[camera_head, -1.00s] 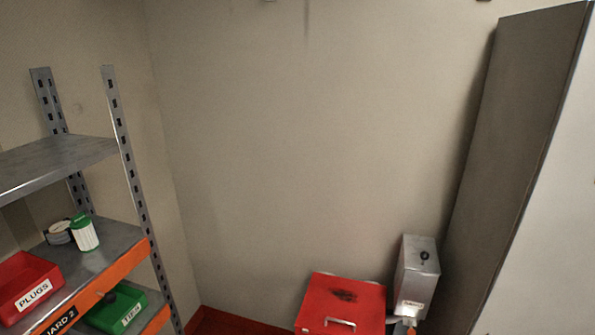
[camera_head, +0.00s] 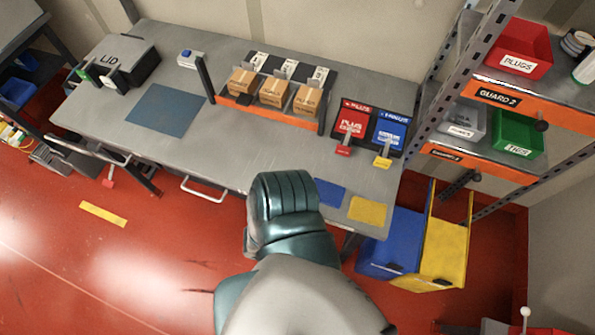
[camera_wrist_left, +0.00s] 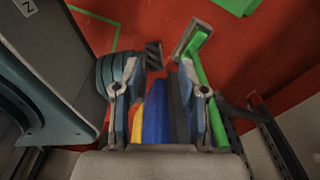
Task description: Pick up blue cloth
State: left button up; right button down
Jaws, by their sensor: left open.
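A small flat blue cloth (camera_head: 329,192) lies at the front right edge of the grey table (camera_head: 225,150). A flat yellow cloth (camera_head: 367,211) lies just right of it. My teal and grey arm (camera_head: 290,235) rises in the foreground of the head view, close to the left of the blue cloth; its gripper cannot be made out there. In the left wrist view my left gripper (camera_wrist_left: 173,52) is open over the red floor. Blue and yellow surfaces (camera_wrist_left: 155,112) show between its fingers, but I cannot tell what they are. My right gripper is not in view.
A larger blue-grey mat (camera_head: 168,109) lies on the table's left part. Boxes in an orange-fronted rack (camera_head: 272,92) and red and blue holders (camera_head: 368,130) stand behind. Blue and yellow bins (camera_head: 420,245) stand below the right end. A shelf (camera_head: 500,110) is at the right.

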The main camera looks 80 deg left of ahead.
aim_at(330, 195)
jog(key=k+j+u, duration=0.15)
jog(key=u, duration=1.7)
jog(key=z, duration=2.35)
jog(key=u, duration=0.4)
jog(key=k+j+u, duration=0.1)
jog(key=u, duration=0.3)
jog(key=k+j+u, duration=0.1)
jog(key=u, duration=0.7)
jog(key=k+j, duration=0.05)
